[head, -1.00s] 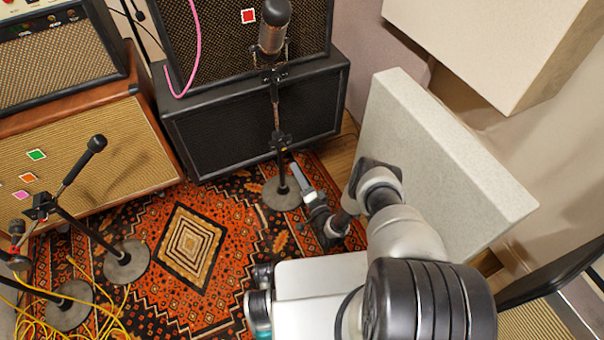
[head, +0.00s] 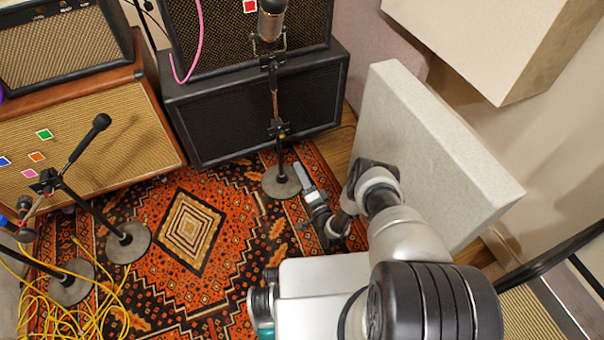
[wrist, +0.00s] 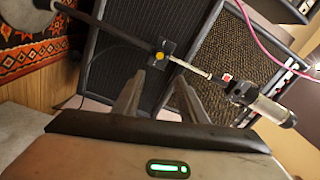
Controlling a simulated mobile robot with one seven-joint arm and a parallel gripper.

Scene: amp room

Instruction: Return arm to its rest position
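The stand's clamp with a yellow knob (wrist: 159,56) shows beyond the fingertips. The stand's microphone (wrist: 268,107) is at the right of the wrist view. I cannot tell the exact gap between gripper and stand.
A pale panel (head: 425,150) stands close right of my arm. A black speaker cabinet (head: 255,115) is behind the stand, a tan-fronted amp (head: 90,130) at left. More microphone stands (head: 128,243) and yellow cables (head: 70,305) occupy the left. The patterned rug's middle (head: 192,228) is clear.

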